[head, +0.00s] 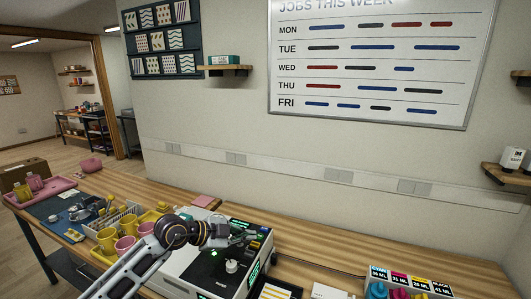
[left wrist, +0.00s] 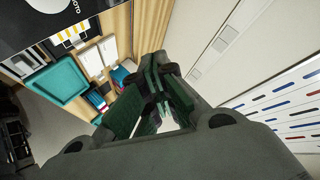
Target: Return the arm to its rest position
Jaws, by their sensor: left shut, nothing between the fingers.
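My left arm (head: 135,265) comes in from the lower left in the head view. Its gripper (head: 258,235) reaches right, in front of or above the white press machine (head: 190,268); the exact gap between them I cannot tell. In the left wrist view the dark green fingers of my left gripper (left wrist: 160,100) are shut with nothing held. My right gripper is in neither view.
Yellow and pink mugs (head: 125,245) stand left of the machine. An ink box (head: 408,283) stands at the front right. The wall with the whiteboard (head: 375,60) rises behind the bench. A teal tray (left wrist: 62,82) shows in the wrist view.

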